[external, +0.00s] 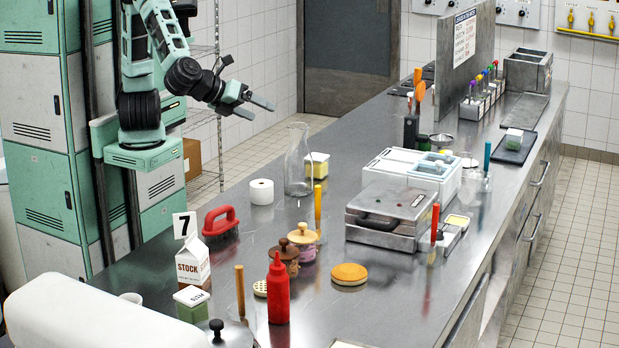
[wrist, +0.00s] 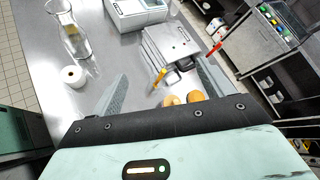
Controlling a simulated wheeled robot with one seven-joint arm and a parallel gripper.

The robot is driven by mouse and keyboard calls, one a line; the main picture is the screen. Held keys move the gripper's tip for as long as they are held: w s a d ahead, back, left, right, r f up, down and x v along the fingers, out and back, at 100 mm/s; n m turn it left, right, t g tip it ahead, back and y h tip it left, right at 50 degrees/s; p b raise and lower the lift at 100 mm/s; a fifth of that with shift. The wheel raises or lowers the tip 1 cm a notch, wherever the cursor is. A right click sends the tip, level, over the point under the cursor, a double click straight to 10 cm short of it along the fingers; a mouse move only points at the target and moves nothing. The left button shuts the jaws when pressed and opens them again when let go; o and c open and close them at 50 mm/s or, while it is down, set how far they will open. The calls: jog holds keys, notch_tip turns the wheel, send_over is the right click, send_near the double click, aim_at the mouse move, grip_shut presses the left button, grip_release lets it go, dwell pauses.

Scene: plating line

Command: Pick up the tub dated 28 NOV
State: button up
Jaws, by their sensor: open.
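No date reading 28 NOV is legible in either view. A small tub with green contents and a white lettered lid (external: 192,297) stands at the near left of the counter. A yellow tub with a pale lid (external: 317,165) stands behind the glass flask; a yellow patch beside the flask shows in the wrist view (wrist: 66,19). Another small tub, whitish and green (external: 513,139), sits on a dark slab at the far right. My gripper (external: 261,110) is open and empty, above the counter's left side; its spread fingers show in the wrist view (wrist: 163,67).
A glass flask (external: 298,165) and white roll (external: 261,191) stand near the yellow tub. A metal appliance (external: 388,212) stands mid-counter.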

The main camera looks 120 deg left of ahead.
jog(key=d+m+t+h+b, duration=0.2)
jog(key=d+m+t+h, duration=0.5)
jog(key=d, duration=1.1)
jog(key=s+d+m+t+h+b, duration=0.1)
jog(key=s+d+m+h, duration=0.25)
jog(key=d+m, duration=0.45)
jog(key=s+d+m+t+h+b, duration=0.1)
jog(key=s+d+m+t+h, duration=0.3)
jog(key=d, duration=0.7)
jog(key=f, duration=1)
jog(key=f+g+y, duration=0.1)
jog(key=f, duration=0.9)
jog(key=s+f+g+y, duration=0.1)
jog(key=f, duration=0.9)
jog(key=shift+n, duration=0.4)
jog(key=shift+w+d+f, duration=0.1)
jog(key=shift+w+f, duration=0.05)
jog(key=p, duration=0.3)
send_near(201, 302)
jog(key=w, duration=0.3)
jog(key=shift+w+d, duration=0.25)
jog(key=shift+d, duration=0.15)
jog(key=w, duration=0.1)
jog(key=w+p, duration=0.2)
jog(key=w, duration=0.1)
jog(key=shift+d, duration=0.25)
jog(key=shift+w+d, duration=0.15)
jog(key=shift+w, duration=0.45)
jog(key=c, duration=1.2)
